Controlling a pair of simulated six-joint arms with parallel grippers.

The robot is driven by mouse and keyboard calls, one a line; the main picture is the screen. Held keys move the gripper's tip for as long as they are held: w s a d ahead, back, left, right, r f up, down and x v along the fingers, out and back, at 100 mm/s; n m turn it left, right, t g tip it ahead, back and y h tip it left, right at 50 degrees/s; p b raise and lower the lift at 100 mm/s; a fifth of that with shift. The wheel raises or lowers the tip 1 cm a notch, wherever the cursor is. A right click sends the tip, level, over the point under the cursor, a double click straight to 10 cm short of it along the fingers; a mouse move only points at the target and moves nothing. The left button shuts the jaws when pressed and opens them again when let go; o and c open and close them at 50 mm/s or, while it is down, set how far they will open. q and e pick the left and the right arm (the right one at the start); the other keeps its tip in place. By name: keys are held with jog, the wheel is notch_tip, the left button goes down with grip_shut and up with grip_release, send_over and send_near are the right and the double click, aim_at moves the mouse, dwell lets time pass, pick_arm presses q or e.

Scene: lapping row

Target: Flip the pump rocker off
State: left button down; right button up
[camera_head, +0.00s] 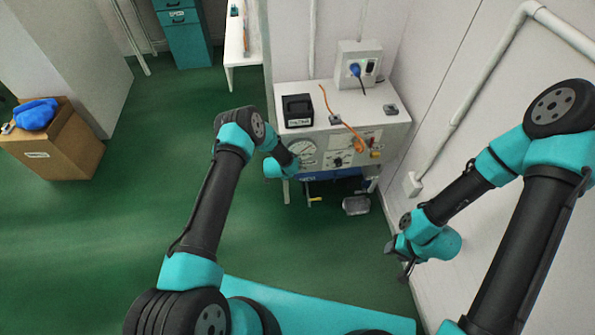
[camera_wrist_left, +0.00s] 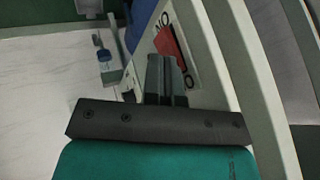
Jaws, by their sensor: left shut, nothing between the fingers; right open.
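The red rocker (camera_wrist_left: 168,43) sits on a pale panel in the left wrist view, with "ON" lettering at its upper end and partly covered lettering near its lower end. My left gripper (camera_wrist_left: 166,68) is shut and empty, its fingertips just below the rocker and overlapping its lower part in the picture. I cannot tell whether they touch it. Which way the rocker is tipped is unclear. In the head view my left arm reaches the front of the white bench unit (camera_head: 392,128); its fingers are hidden there. My right gripper (camera_head: 406,272) is open and empty, low by the right wall.
A cardboard box (camera_head: 62,160) with a blue cloth stands left. Pipes run along the right wall. Green floor is clear at left.

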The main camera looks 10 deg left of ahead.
pick_arm(q)
jog(key=shift+d, duration=0.1)
jog(key=shift+r, duration=0.1)
jog(key=shift+r, duration=0.75)
